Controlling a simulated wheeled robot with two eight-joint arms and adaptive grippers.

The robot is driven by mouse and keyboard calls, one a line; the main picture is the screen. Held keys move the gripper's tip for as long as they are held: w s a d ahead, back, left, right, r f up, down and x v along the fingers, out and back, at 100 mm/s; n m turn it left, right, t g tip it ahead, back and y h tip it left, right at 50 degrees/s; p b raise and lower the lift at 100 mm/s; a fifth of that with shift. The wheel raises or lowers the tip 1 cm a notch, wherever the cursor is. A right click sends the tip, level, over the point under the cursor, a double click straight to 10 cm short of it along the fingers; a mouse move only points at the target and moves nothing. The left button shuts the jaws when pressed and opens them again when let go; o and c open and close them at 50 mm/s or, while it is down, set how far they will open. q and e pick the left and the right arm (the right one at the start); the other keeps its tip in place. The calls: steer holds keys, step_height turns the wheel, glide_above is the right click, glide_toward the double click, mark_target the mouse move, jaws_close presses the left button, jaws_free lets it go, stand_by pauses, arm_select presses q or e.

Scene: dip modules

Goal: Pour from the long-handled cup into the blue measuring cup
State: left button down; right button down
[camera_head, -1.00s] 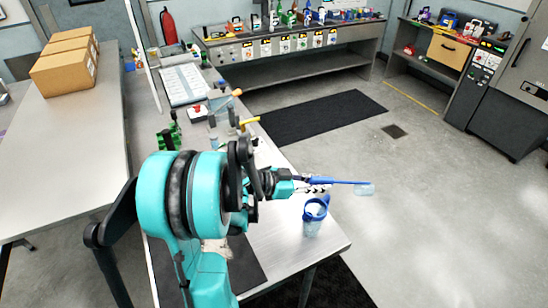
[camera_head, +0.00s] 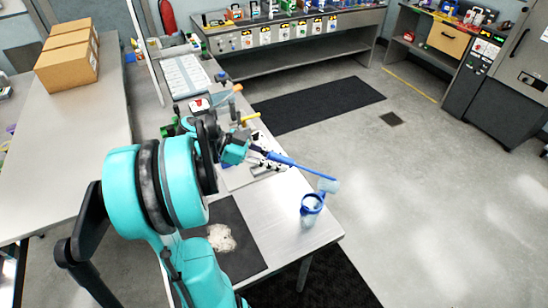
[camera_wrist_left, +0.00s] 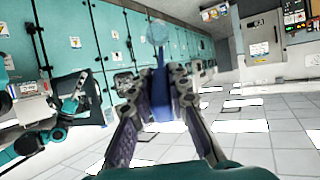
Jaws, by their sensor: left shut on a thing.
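The long-handled cup has a blue handle (camera_head: 300,167) and a small clear cup end (camera_head: 328,185). My left gripper (camera_head: 262,158) is shut on the handle and holds it out to the right. The cup end is tilted and hangs just above and right of the blue measuring cup (camera_head: 310,212), which stands upright near the table's right edge. In the left wrist view the fingers (camera_wrist_left: 165,92) close around the blue handle, and the clear cup end (camera_wrist_left: 158,32) shows beyond them. What the cups contain is too small to tell. My right gripper is not in view.
A dark mat (camera_head: 225,245) with a pale patch lies on the table left of the measuring cup. Racks and tools, including a yellow-handled one (camera_head: 250,117), stand farther back. The tabletop (camera_head: 275,215) between mat and measuring cup is clear.

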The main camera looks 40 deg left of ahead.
arm_select(q)
steer(key=w+d+r+g+y+p, duration=0.2)
steer(key=r+p, duration=0.3)
steer(key=p, duration=0.4)
steer(key=w+d+r+g+y+p, duration=0.3)
steer(key=d+r+y+p, duration=0.1)
steer(key=p, duration=0.6)
steer(key=shift+w+d+r+y, duration=0.4)
steer(key=shift+d+r, duration=0.35)
steer(key=shift+r, duration=0.35)
